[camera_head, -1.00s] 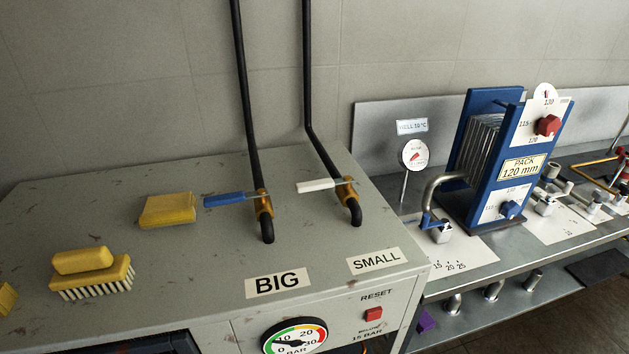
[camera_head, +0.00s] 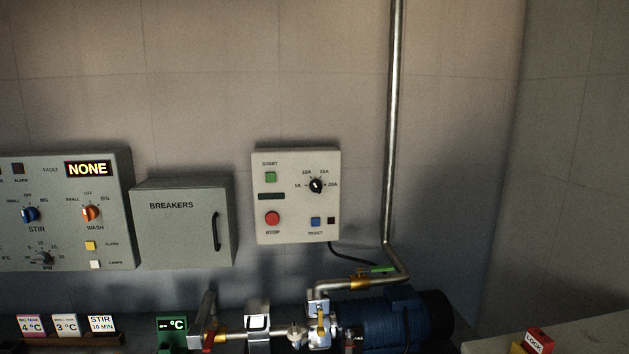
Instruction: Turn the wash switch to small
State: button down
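The wash switch (camera_head: 90,213) is an orange-red rotary knob with a pale pointer mark, on a grey control panel (camera_head: 118,254) at the left of the head view. The labels SMALL, OFF and BIG sit around it, and WASH is printed below. Which label its pointer faces is too small to tell. A similar blue STIR knob (camera_head: 30,214) is to its left on the same panel. The panel's left part is cut off by the picture edge. My gripper is not in view.
A closed grey BREAKERS box (camera_head: 180,234) with a black handle adjoins the panel's right. A start/stop box (camera_head: 296,200) hangs further right. Below stand small labelled signs (camera_head: 66,325), a blue motor (camera_head: 385,318) and pipework. A vertical pipe (camera_head: 394,120) runs up the wall.

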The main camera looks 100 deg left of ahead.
aim_at(89, 212)
jog(key=u, duration=4.2)
